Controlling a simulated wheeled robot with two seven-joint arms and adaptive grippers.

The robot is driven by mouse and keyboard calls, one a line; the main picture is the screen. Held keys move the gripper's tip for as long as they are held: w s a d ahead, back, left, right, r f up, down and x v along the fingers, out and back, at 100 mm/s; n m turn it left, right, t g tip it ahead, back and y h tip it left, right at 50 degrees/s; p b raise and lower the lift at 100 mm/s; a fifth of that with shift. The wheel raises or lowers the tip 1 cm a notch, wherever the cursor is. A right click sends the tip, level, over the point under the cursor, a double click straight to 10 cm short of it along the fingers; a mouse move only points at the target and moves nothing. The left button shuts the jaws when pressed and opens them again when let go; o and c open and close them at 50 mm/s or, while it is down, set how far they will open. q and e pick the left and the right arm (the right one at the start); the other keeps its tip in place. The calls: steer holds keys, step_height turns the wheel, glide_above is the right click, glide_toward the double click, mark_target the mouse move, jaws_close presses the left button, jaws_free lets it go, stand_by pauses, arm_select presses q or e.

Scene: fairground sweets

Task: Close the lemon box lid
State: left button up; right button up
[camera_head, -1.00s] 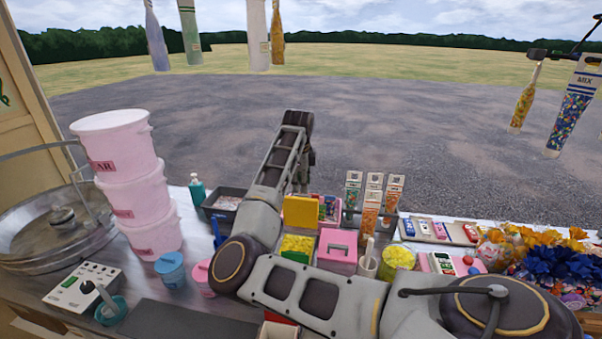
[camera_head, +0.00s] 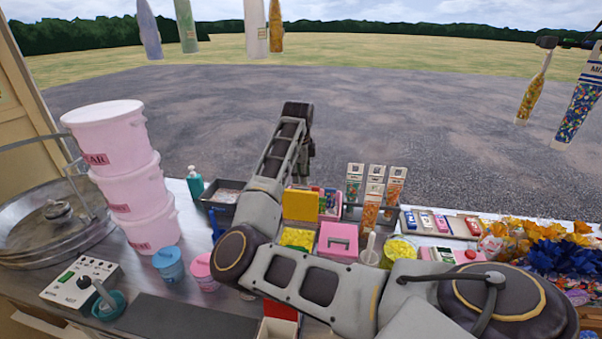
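The lemon box shows its yellow lid (camera_head: 300,206) standing up, open, at the back edge of the box. Yellow sweets (camera_head: 297,238) are visible inside the box in front of the lid. My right arm comes in from the lower right, bends at the left and reaches forward past the box. My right gripper (camera_head: 304,168) hangs from its far end, pointing down, behind and above the raised lid as seen here. Its fingertips are small and partly hidden, so I cannot tell their opening or whether they touch the lid. My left gripper is out of view.
A dark tray (camera_head: 221,200) and a green bottle (camera_head: 195,183) are at the left. Stacked pink buckets (camera_head: 134,195) stand further left.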

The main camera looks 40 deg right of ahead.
mark_target(302, 188)
steer(key=f+b, duration=0.1)
steer(key=f, duration=0.1)
steer(key=f+b, duration=0.1)
steer(key=f, duration=0.1)
steer(key=f+b, duration=0.1)
steer(key=f, duration=0.2)
steer(key=shift+w+d, duration=0.25)
steer(key=shift+d, duration=0.1)
steer(key=shift+f+b, duration=0.4)
steer(key=shift+f, duration=0.05)
steer(key=shift+s+a, duration=0.1)
steer(key=shift+a, duration=0.05)
steer(key=o, duration=0.5)
steer(key=shift+f, duration=0.15)
steer(key=shift+o, duration=0.6)
steer(key=shift+d, duration=0.2)
steer(key=shift+a, duration=0.1)
